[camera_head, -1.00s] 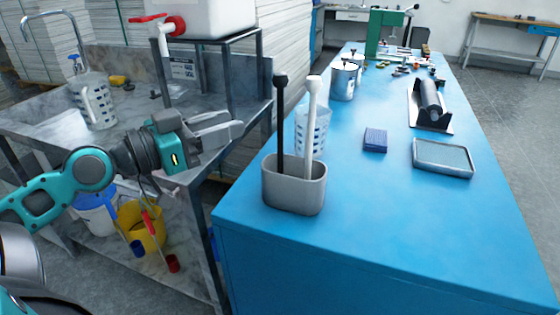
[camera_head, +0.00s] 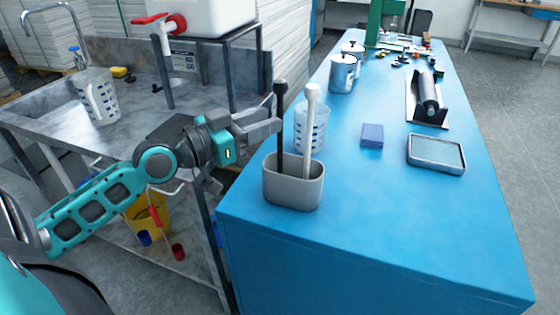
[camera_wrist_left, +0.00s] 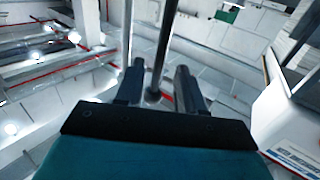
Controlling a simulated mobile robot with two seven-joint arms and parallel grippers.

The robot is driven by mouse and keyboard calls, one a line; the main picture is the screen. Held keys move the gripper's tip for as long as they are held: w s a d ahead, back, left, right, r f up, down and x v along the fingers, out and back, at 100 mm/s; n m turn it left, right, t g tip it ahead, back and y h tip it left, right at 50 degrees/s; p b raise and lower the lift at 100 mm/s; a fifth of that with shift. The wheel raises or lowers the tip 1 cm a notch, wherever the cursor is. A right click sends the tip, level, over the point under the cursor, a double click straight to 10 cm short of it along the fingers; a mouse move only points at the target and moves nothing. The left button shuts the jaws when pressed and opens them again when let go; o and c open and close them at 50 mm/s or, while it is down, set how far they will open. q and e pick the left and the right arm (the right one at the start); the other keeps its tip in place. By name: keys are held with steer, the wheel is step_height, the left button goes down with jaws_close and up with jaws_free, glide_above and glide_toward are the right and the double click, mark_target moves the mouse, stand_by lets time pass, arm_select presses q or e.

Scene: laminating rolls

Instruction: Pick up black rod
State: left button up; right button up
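The black rod (camera_head: 279,145) stands upright in the grey holder (camera_head: 292,186) on the blue table, a white rod (camera_head: 309,140) beside it. My left gripper (camera_head: 270,120) reaches in from the left, with its fingertips at the rod's upper part, below its knob. In the left wrist view the black rod (camera_wrist_left: 163,45) runs between the two spread fingers of the left gripper (camera_wrist_left: 158,85), with gaps showing on both sides. The gripper is open. The rod's lower end is hidden in the holder. My right gripper is out of view.
A blue block (camera_head: 372,135) and a grey tray (camera_head: 436,153) lie to the right. A sink counter (camera_head: 40,120) with a jug (camera_head: 98,98) is at left. The table's front right is clear.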

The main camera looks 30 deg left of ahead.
arm_select(q)
steer(key=shift+f+p+x, duration=0.2)
steer(key=shift+p+x, duration=0.1)
steer(key=shift+x, duration=0.8)
steer(key=shift+f+p+x, duration=0.15)
steer(key=shift+p+x, duration=0.1)
steer(key=shift+x, duration=0.9)
steer(key=shift+c, duration=0.4)
jaws_close()
